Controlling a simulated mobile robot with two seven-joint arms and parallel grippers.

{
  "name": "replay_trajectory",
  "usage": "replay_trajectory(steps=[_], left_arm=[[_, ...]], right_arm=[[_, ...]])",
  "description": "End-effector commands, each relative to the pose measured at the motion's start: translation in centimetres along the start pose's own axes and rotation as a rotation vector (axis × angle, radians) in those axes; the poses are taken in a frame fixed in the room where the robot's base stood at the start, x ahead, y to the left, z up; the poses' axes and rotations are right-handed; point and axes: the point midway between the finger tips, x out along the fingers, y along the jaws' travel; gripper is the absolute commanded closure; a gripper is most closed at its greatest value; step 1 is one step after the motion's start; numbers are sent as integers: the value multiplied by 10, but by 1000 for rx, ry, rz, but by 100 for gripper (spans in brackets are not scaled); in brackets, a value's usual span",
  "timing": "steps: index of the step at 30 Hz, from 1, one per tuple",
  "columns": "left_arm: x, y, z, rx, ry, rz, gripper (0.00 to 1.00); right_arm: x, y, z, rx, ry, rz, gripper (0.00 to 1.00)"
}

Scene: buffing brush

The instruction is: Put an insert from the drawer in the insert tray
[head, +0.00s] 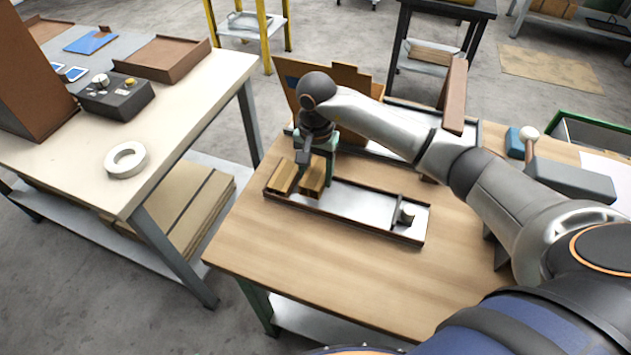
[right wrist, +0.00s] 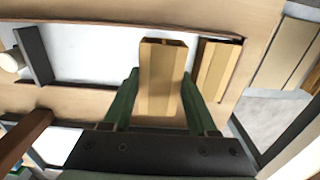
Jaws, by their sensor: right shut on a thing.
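My right gripper (head: 316,168) is shut on a tan, box-like insert (head: 313,183), held between its green fingers at the left end of a shallow, dark-rimmed tray (head: 350,203). In the right wrist view the held insert (right wrist: 160,85) stands between the fingers. A second tan insert (head: 281,177) sits in the tray's left end, beside the held one; it also shows in the right wrist view (right wrist: 216,70). I cannot tell whether the held insert touches the tray floor. I cannot clearly make out the drawer. My left gripper is not in view.
The tray's bright middle is bare, with a small dark fitting (head: 405,215) at its right end. An open cardboard box (head: 345,82) stands behind my gripper. The wooden table (head: 300,250) is clear in front. A pale bench (head: 190,95) stands left across a gap.

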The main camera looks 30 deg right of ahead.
Motion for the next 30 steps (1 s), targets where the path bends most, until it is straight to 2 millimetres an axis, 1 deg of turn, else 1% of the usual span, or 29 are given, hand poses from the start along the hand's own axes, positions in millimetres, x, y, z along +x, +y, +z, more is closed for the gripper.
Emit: replay_trajectory(steps=[6, 9, 15, 19, 20, 27, 28, 30], left_arm=[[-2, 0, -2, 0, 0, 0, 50], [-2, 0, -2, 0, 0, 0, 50], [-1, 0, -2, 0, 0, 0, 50], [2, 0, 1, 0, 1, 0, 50], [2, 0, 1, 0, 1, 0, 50], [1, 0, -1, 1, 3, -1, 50], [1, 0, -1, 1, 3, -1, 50], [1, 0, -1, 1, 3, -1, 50]], right_arm=[[28, 1, 1, 0, -4, 4, 94], [37, 0, 1, -2, -2, 1, 94], [37, 0, 0, -2, 0, 1, 94], [41, 0, 0, -3, 1, 1, 94], [41, 0, 0, -3, 1, 1, 40], [40, 1, 0, -2, 0, 1, 13], [40, 1, 0, -2, 0, 1, 11], [40, 1, 0, -2, 0, 1, 11]])
